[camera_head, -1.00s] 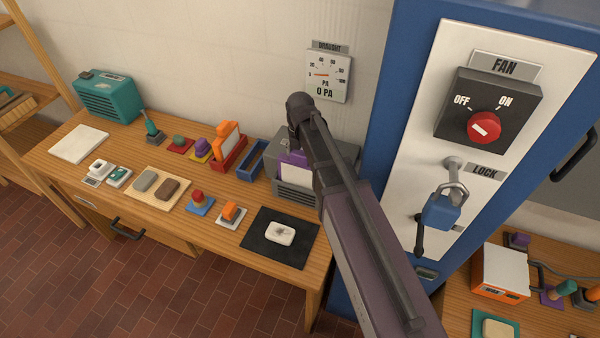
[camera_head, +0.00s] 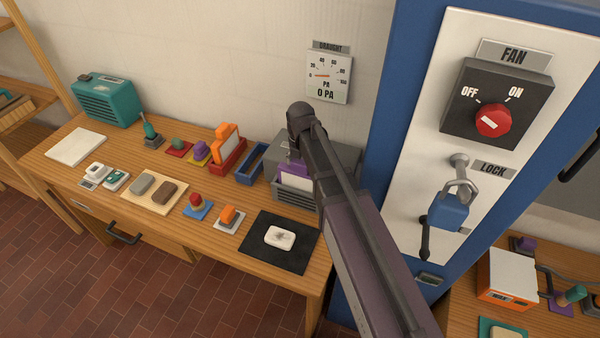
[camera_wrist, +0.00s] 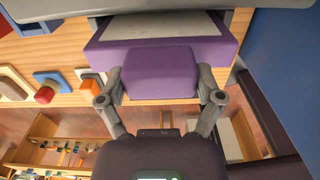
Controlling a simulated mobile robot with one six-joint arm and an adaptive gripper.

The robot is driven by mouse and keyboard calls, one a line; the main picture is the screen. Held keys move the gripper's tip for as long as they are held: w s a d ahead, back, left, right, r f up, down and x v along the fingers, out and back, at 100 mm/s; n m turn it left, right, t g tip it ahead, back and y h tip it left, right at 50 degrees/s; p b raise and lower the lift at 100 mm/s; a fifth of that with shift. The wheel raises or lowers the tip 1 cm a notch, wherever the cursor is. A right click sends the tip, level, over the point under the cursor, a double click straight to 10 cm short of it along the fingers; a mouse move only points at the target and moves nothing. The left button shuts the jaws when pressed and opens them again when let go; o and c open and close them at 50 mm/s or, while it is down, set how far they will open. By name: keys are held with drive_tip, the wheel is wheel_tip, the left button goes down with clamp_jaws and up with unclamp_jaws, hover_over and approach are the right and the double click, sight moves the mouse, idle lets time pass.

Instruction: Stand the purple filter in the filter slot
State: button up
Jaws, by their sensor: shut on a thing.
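The purple filter (camera_head: 294,175) has a white panel in a purple frame and stands roughly upright at the grey louvred box (camera_head: 296,196) on the bench. My arm covers part of both in the head view. In the wrist view my gripper (camera_wrist: 160,96) is shut on the thick purple handle of the filter (camera_wrist: 160,73), one finger on each side. The filter's lower part is hidden behind the box's front. I cannot tell whether it is seated in a slot there.
A red rack (camera_head: 232,164) with an orange filter and an empty blue rack (camera_head: 247,176) stand left of the box. A black mat (camera_head: 262,256) with a white block lies in front. The blue cabinet (camera_head: 350,285) rises close on the right.

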drive_tip(key=shift+f+b, duration=1.05)
drive_tip(key=shift+f, duration=0.4)
drive_tip(key=o, duration=1.1)
drive_tip(key=shift+c, duration=0.2)
wheel_tip(320, 180, up, 12)
drive_tip(key=p, duration=1.2)
